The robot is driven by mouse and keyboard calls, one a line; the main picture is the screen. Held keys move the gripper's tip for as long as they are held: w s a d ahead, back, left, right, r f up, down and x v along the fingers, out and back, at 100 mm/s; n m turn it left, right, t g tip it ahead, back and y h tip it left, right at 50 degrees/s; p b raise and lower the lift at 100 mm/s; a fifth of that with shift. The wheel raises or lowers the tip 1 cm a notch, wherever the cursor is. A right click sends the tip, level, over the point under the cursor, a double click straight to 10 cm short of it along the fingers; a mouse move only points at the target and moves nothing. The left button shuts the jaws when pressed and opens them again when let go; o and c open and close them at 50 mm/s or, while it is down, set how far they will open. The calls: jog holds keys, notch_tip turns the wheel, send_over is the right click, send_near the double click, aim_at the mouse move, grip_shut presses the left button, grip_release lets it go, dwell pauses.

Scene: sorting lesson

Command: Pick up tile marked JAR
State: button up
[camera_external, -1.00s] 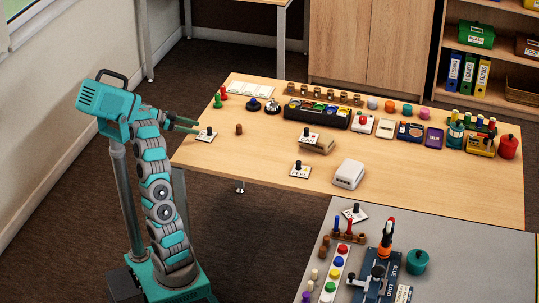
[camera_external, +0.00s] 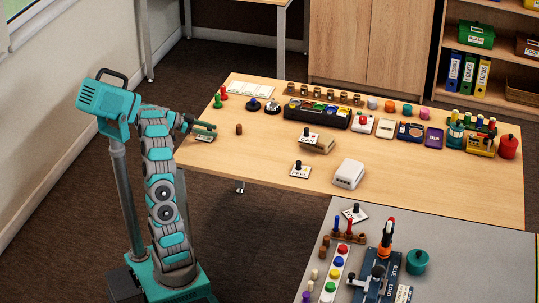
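My gripper (camera_external: 213,129) is at the left end of the wooden table, reaching right over a white tile (camera_external: 205,139). The fingers cover this tile's dark knob and most of its face, so its word is hidden. I cannot tell whether the fingers are apart around the knob or shut on it. Another knobbed tile (camera_external: 310,136) rests on a tan block, with a word that looks like CAP. A tile (camera_external: 300,171) that seems to read PEEL lies near the table's front. A further tile (camera_external: 354,215) lies on the grey table, its word unreadable.
A brown peg (camera_external: 239,129) stands just right of my gripper. Green and red pawns (camera_external: 217,101) stand behind it. A white box (camera_external: 348,174) sits near the front edge, and a black tray (camera_external: 317,113) stands farther back. The wooden table (camera_external: 245,155) is bare at front left.

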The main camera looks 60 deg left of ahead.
grip_shut()
dwell(0.3)
jog(key=shift+r, duration=0.1)
